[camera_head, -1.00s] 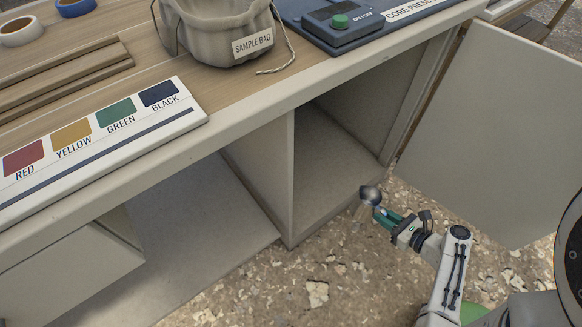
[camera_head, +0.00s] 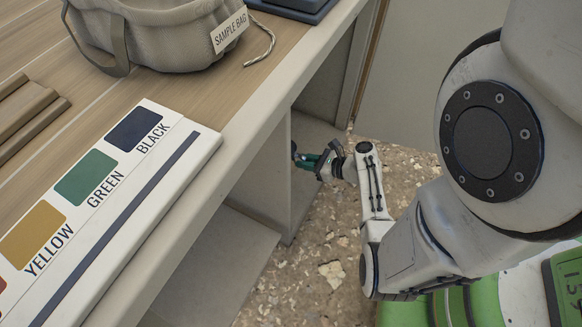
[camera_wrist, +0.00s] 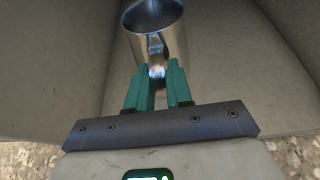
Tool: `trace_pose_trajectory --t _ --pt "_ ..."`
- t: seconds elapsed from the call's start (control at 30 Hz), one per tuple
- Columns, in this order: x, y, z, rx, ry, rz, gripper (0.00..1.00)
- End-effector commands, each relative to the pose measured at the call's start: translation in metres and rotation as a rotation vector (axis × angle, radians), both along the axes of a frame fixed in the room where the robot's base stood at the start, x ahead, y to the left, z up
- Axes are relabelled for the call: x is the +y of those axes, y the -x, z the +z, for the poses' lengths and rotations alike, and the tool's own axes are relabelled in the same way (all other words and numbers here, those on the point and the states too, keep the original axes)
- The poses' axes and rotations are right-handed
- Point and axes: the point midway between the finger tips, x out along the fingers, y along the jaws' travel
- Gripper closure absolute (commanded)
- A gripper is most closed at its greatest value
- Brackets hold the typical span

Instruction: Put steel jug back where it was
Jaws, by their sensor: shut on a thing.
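The steel jug (camera_wrist: 170,50) is at the top middle of the wrist view, shiny and rounded, with its handle facing me. My gripper (camera_wrist: 156,80) has its green fingers shut on the jug's handle. In the head view my gripper (camera_head: 308,158) is at the mouth of the open cupboard compartment (camera_head: 309,137) under the worktop. The jug is hidden there, behind the worktop edge and the gripper. In the wrist view, pale cupboard surfaces surround the jug. I cannot tell whether its base touches the compartment floor.
The worktop edge (camera_head: 250,125) overhangs the compartment close to my gripper. The open door (camera_head: 405,90) stands to the right. A sample bag (camera_head: 165,35) and a colour chart (camera_head: 110,200) lie on top. Pebbly floor (camera_head: 300,285) lies below.

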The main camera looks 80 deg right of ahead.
Motion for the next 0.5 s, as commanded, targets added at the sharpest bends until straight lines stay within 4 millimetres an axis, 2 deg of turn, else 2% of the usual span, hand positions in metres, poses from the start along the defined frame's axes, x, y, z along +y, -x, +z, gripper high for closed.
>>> trace_pose_trajectory --t 0.07,0.2,0.33,0.5 --pt "-0.013 -0.014 -0.013 -0.002 0.003 0.000 1.00" --pt "-0.025 -0.028 -0.037 -0.002 0.001 -0.001 1.00" --pt "-0.033 -0.038 -0.051 -0.002 0.002 -0.001 1.00" --pt "-0.037 -0.044 -0.057 -0.001 0.001 0.000 1.00"
